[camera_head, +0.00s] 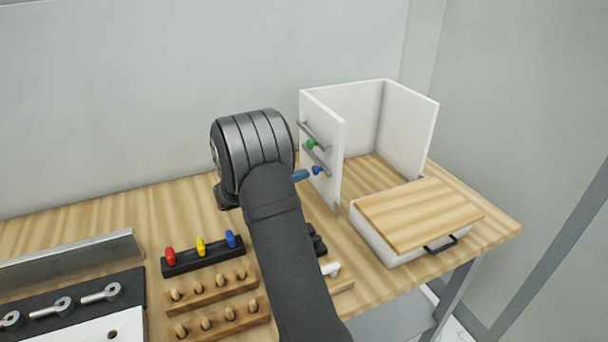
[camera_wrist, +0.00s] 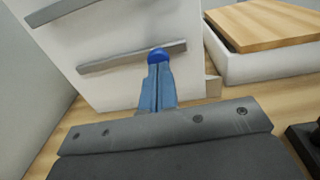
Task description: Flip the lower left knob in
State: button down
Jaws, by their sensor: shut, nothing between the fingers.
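A blue knob (camera_head: 317,170) sits on the lower grey rail of the white cabinet's left side panel (camera_head: 334,150). It also shows in the wrist view (camera_wrist: 158,55), on the rail (camera_wrist: 110,62). A green knob (camera_head: 311,145) sits on the upper rail. My gripper (camera_head: 305,175) has blue fingers, shut and empty, just left of the blue knob. In the wrist view the closed fingertips (camera_wrist: 159,68) line up with the blue knob and hide its lower part. I cannot tell if they touch it. My arm hides part of the bench.
A black rack (camera_head: 205,258) with red, yellow and blue pegs and wooden peg strips (camera_head: 215,290) lie left of my arm. Several metal levers (camera_head: 62,305) lie further left.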

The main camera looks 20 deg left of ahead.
jog(key=v, duration=1.2)
jog(key=shift+a, duration=0.1)
jog(key=x, duration=1.2)
jog(key=shift+w, duration=0.15)
